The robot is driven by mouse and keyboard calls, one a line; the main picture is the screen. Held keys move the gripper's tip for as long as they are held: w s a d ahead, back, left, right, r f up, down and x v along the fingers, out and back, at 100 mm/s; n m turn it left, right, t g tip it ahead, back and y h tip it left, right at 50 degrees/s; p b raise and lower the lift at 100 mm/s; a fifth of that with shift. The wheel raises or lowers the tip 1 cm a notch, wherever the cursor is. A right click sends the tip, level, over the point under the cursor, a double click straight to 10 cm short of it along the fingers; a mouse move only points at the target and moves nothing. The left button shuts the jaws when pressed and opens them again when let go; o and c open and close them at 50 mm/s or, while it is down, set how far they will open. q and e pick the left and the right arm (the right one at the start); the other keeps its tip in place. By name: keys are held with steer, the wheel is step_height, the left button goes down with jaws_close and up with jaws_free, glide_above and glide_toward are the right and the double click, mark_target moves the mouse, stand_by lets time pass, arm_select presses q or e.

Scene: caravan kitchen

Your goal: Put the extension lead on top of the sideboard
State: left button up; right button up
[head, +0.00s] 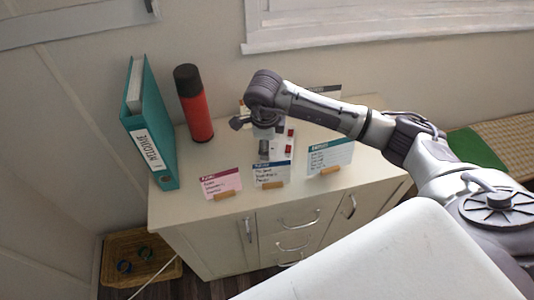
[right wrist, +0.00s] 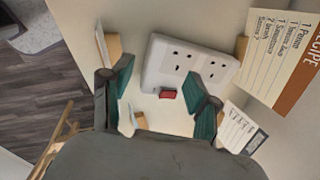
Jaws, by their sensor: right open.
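The white extension lead (head: 283,153), with sockets and red switches, is on the sideboard (head: 215,212) top behind the small cards. It also shows in the right wrist view (right wrist: 190,66), where two sockets and one red switch are visible. My right gripper (head: 264,150) reaches down over the lead from the right. In the right wrist view my right gripper (right wrist: 160,103) is open, its teal fingers apart with the lead's near end and red switch between and just beyond them. I cannot tell whether the fingers touch it. My left gripper is not in view.
A teal binder (head: 152,125) and a red flask (head: 194,105) stand at the sideboard's left. Cards in wooden holders, pink (head: 221,184), blue-headed (head: 270,174) and teal-headed (head: 329,158), line its front. A recipe card (right wrist: 284,55) stands close beside the lead. A basket (head: 108,260) sits on the floor.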

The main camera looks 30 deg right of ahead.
steer(key=r, duration=0.3)
steer(key=r+b, duration=0.1)
steer(key=r, duration=0.1)
steer(key=shift+s+a+r, duration=0.25)
steer(key=shift+s+r, duration=0.05)
steer(key=shift+s, duration=0.1)
